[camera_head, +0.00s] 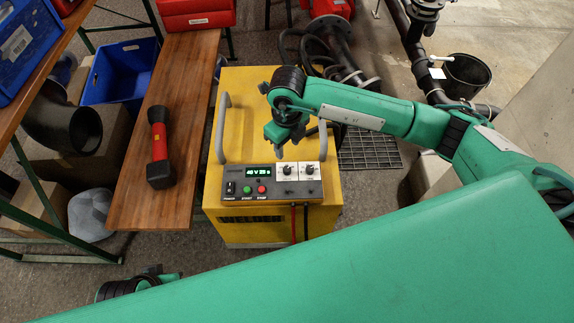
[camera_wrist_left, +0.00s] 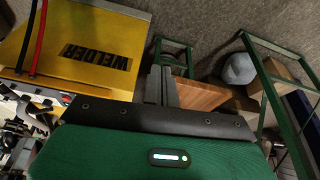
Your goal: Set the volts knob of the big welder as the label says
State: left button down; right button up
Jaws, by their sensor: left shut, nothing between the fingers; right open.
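The big yellow welder (camera_head: 262,98) stands in the middle of the head view, with two grey handles on top. Its front panel has a green-lit display (camera_head: 261,169) that seems to read 40 V and a second, blurred figure. Right of it are two knobs on white plates, a left knob (camera_head: 287,170) and a right knob (camera_head: 309,169); their markings are too small to read. My right gripper (camera_head: 288,147) is open, pointing down just above and behind the knobs, apart from them. My left gripper (camera_wrist_left: 160,87) is shut and empty in the left wrist view, near the welder's lettered yellow side (camera_wrist_left: 95,58).
A wooden bench (camera_head: 190,85) with a red-and-black tool (camera_head: 159,147) stands left of the welder. A blue crate (camera_head: 120,75) is beyond it. Red and black cables (camera_head: 299,222) hang from the panel. A floor grate (camera_head: 370,148) and black bucket (camera_head: 465,80) lie right.

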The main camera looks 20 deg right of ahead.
aim_at(287, 169)
notch_tip(287, 169, down, 10)
jog(key=shift+r+b, duration=0.1)
jog(key=shift+b, duration=0.35)
pick_arm(q)
jog(key=shift+d+r, duration=0.2)
jog(key=shift+r, duration=0.5)
pick_arm(e)
jog(key=shift+f, duration=0.65)
grip_shut()
